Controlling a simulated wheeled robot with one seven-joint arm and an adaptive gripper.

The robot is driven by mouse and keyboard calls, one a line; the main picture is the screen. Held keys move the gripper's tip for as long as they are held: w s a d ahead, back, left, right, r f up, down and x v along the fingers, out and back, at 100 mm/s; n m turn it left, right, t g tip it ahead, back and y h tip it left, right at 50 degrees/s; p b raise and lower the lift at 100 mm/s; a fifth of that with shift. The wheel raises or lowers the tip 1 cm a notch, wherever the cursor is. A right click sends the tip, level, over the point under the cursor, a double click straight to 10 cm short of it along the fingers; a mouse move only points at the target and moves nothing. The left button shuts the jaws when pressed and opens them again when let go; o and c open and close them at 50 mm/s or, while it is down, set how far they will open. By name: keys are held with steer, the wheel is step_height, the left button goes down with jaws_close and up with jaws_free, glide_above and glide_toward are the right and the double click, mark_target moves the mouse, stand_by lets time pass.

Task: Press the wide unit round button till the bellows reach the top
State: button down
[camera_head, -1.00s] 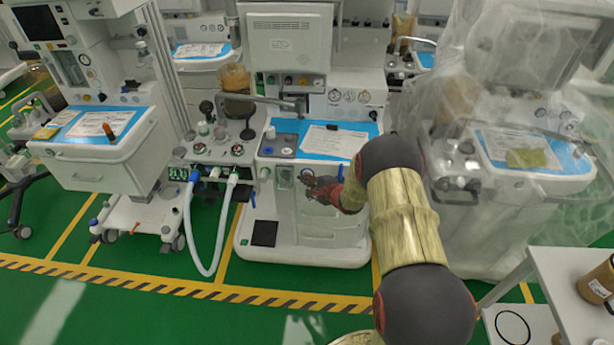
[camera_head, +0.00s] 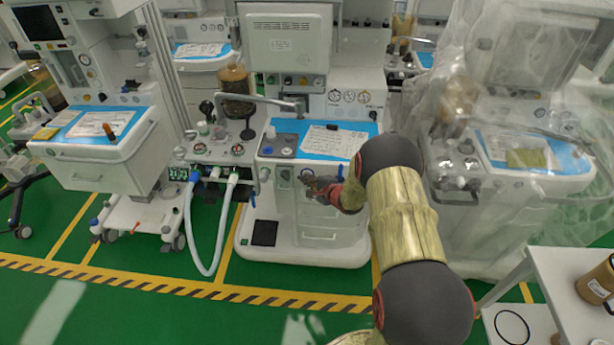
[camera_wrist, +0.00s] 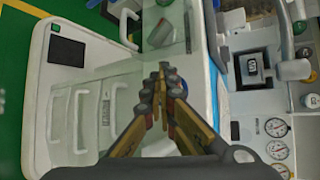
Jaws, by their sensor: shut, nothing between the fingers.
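The wide unit (camera_head: 300,236) is the white anaesthesia cart in the middle, with a blue-topped work surface. An amber clear canister (camera_head: 236,90), likely the bellows housing, stands at its upper left; the bellows level inside is hard to read. My gripper (camera_head: 310,184) is in front of the unit's upper front, below the work surface edge. In the wrist view my gripper (camera_wrist: 163,72) is shut and empty, its fingertips together over the unit's front. I cannot tell which part is the round button, or whether the fingers touch anything.
Another white cart (camera_head: 95,165) stands at the left, and a plastic-covered cart (camera_head: 520,190) at the right. White hoses (camera_head: 190,235) hang left of the wide unit. A white side table (camera_head: 570,290) is at the lower right. Green floor is free in front.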

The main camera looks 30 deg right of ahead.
steer(key=shift+s+a+p, duration=0.4)
steer(key=shift+s, duration=0.2)
steer(key=shift+s+a, duration=0.1)
steer(key=shift+s+a+p, duration=0.55)
steer(key=shift+s+a, duration=0.15)
steer(key=shift+s, duration=0.3)
steer(key=shift+s+a+p, duration=0.5)
steer(key=shift+s+a, duration=0.15)
steer(key=shift+s, duration=0.35)
